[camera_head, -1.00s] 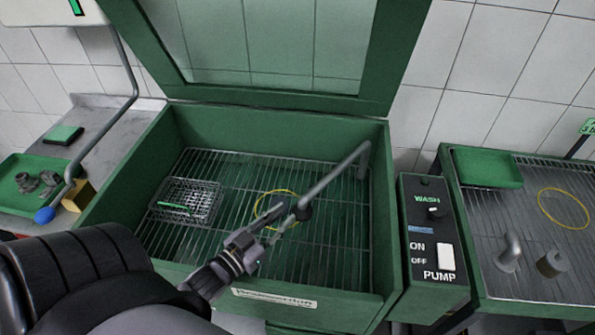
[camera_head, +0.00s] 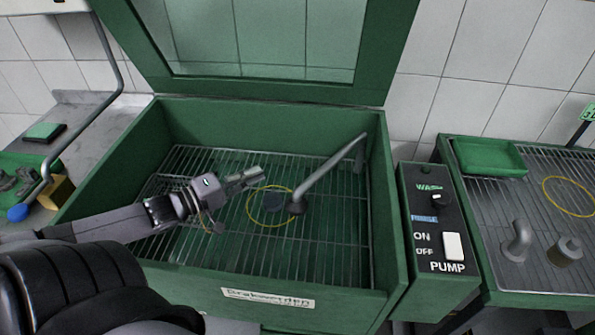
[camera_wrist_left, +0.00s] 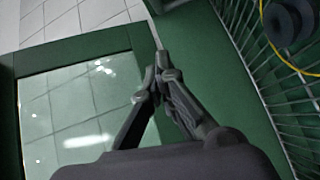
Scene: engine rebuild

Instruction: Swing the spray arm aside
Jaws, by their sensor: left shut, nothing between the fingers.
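The spray arm (camera_head: 330,172) is a grey tube that rises from the right wall of the green wash basin (camera_head: 262,115) and slopes down toward the middle. Its dark nozzle (camera_head: 296,208) hangs over the rack at the right edge of a yellow ring (camera_head: 252,214). My left gripper (camera_head: 256,173) is shut and empty over the rack, left of the spray arm and apart from it. In the left wrist view its fingertips (camera_wrist_left: 163,68) meet in front of the green wall. My right gripper is not in view.
The pump control box (camera_head: 437,235) stands right of the basin. The lid (camera_head: 250,82) is raised behind. A side rack at right holds a green tray (camera_head: 488,157) and metal fittings (camera_head: 565,252).

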